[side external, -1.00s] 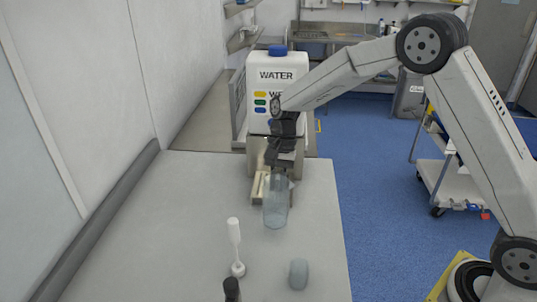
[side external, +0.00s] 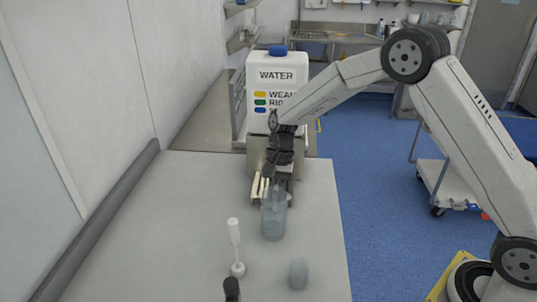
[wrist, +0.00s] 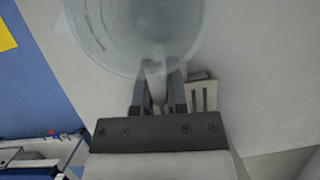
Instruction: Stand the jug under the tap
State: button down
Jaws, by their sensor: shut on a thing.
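The jug (side external: 273,216) is a clear, bluish vessel. It is upright at the far right part of the table, in front of the water container (side external: 277,85). My gripper (side external: 276,180) is above and behind it. In the wrist view the jug (wrist: 140,28) fills the top, and my gripper (wrist: 160,88) is shut on what looks like its handle. I cannot tell whether the jug's base touches the table. The tap is not clearly visible; my wrist covers the container's lower front. A slotted pale piece (wrist: 203,92) shows beside the fingers.
Pale upright rods (side external: 258,186) stand just left of my gripper. A white brush-like item on a round base (side external: 236,250), a grey-blue rounded object (side external: 298,273) and a dark knob (side external: 231,289) are nearer the camera. The table's (side external: 160,235) left part is clear.

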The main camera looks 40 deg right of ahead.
jog(key=c, duration=0.7)
grip_release()
jog(key=shift+f, duration=0.1)
jog(key=shift+o, duration=0.2)
jog(key=shift+w+d+r, duration=0.1)
jog(key=shift+d+r, duration=0.05)
jog(key=shift+r, duration=0.4)
jog(key=r, duration=0.9)
jog(key=shift+w+d, duration=0.25)
jog(key=shift+d, duration=0.05)
jog(key=shift+s, duration=0.1)
jog(key=s+d+f+n+t+h, duration=0.1)
jog(key=s+d+f+n+t, duration=0.1)
jog(key=s, duration=0.7)
jog(key=s+d+f+n+t+h, duration=0.2)
jog(key=s+d+f+n+t, duration=0.1)
jog(key=s+n, duration=0.4)
jog(key=s+d, duration=0.1)
jog(key=s, duration=0.2)
jog(key=shift+f+n+h, duration=0.15)
jog(key=shift+n+h, duration=0.15)
